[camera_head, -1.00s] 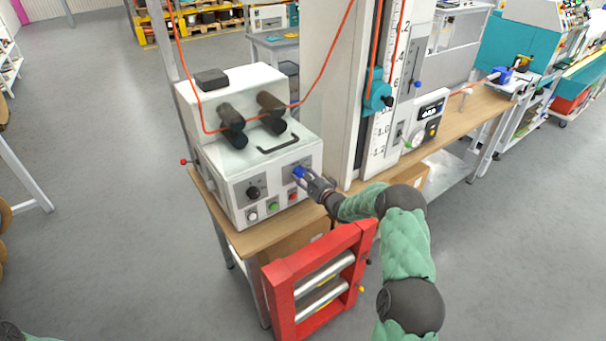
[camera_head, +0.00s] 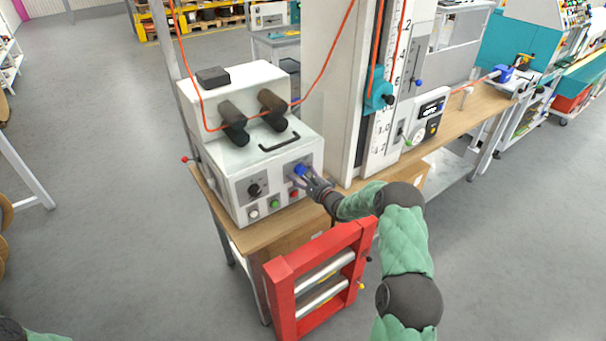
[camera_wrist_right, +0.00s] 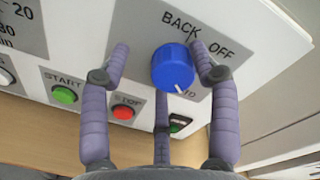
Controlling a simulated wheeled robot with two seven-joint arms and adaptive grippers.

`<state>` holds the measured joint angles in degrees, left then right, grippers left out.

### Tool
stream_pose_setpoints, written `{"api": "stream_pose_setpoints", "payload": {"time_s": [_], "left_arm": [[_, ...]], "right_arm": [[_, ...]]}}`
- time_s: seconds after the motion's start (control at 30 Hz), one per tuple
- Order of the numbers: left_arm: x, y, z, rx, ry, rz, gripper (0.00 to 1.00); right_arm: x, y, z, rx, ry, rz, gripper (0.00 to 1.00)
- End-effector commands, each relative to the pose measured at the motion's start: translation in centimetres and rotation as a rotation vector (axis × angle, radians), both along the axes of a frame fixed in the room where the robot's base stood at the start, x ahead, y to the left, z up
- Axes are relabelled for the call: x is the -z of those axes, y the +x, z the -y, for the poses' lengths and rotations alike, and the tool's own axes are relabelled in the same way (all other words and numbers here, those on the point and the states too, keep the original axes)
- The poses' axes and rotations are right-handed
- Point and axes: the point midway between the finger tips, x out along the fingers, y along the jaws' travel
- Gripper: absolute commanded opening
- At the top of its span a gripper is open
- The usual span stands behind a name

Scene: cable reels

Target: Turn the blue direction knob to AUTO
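The blue direction knob (camera_head: 300,170) is on the front panel of the white control box (camera_head: 238,188). In the right wrist view the knob (camera_wrist_right: 173,68) has a white mark at its lower right edge. BACK and OFF are printed above it; a label below is partly hidden, and I cannot read AUTO. My right gripper (camera_head: 311,182) is at the knob. In the right wrist view its fingers (camera_wrist_right: 160,75) are spread around the knob: the left one is clearly apart, the right one close beside it, a third below. My left gripper is out of view.
A green START button (camera_wrist_right: 65,95) and red STOP button (camera_wrist_right: 124,112) lie left of the knob. A black knob (camera_head: 254,190) is further left. A tall white column (camera_head: 330,90) rises to the right.

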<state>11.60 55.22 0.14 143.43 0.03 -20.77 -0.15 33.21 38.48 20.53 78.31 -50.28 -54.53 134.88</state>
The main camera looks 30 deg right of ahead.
Motion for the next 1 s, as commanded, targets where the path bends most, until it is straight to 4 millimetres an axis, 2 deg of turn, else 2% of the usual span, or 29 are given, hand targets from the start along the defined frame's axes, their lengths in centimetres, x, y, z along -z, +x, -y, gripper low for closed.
{"api": "stream_pose_setpoints", "payload": {"time_s": [0.27,0.37,0.47,0.8,1.0], "left_arm": [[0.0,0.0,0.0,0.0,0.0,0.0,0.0],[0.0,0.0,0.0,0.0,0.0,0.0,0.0],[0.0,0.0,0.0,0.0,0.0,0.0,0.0],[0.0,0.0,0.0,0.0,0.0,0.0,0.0],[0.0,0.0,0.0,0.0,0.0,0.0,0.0]], "right_arm": [[-0.4,0.0,0.5,0.008,-0.004,0.006,0.63],[-0.4,-0.6,0.7,0.01,-0.004,0.005,0.63],[-0.5,-1.9,0.9,0.011,-0.003,0.005,0.63],[-0.6,-8.4,1.4,0.008,-0.002,0.004,0.63],[-0.6,-11.0,1.6,0.007,-0.004,0.004,0.63]]}}
